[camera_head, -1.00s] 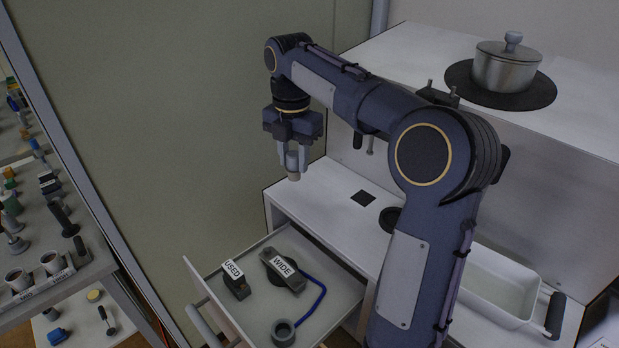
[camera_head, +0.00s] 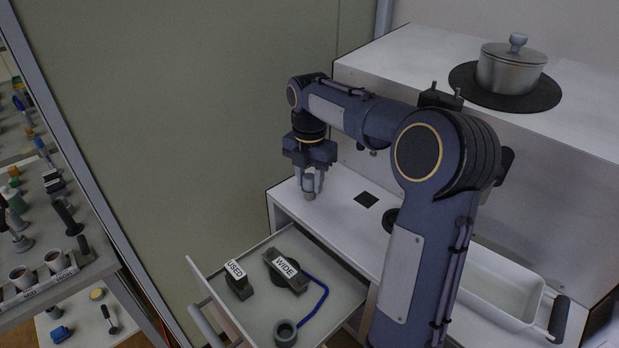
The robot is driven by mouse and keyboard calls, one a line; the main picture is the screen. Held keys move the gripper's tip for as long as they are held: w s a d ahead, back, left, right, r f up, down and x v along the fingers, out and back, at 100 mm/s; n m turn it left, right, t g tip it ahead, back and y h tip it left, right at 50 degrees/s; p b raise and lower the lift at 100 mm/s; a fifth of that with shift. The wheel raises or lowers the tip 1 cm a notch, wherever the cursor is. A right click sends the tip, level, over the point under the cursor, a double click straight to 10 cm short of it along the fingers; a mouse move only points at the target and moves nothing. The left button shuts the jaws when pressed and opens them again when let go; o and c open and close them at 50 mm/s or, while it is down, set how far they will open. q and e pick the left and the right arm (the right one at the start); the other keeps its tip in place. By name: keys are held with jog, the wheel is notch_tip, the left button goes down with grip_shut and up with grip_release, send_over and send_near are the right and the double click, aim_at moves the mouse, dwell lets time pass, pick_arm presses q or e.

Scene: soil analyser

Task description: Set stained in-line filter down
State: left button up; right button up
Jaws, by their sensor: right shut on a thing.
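My right gripper (camera_head: 309,184) points down over the left end of the white worktop (camera_head: 340,214). It is shut on a small pale grey cylinder, the in-line filter (camera_head: 308,195), whose tan lower end shows below the fingers. The filter is upright and close to the worktop surface; I cannot tell whether it touches. No stain can be made out at this size. My left gripper is not in view.
An open drawer (camera_head: 341,306) below holds blocks labelled USED (camera_head: 236,270) and WIDE (camera_head: 286,267), and a grey ring (camera_head: 285,333) near a blue tube. A black square (camera_head: 366,199) lies on the worktop. A white bin (camera_head: 490,285) stands right. A pot (camera_head: 510,70) sits on the upper shelf.

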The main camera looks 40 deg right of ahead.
aim_at(309, 176)
jog(key=o, duration=1.1)
jog(key=shift+c, duration=0.2)
notch_tip(309, 176, up, 12)
jog(key=p, duration=0.1)
jog(key=shift+r, duration=0.15)
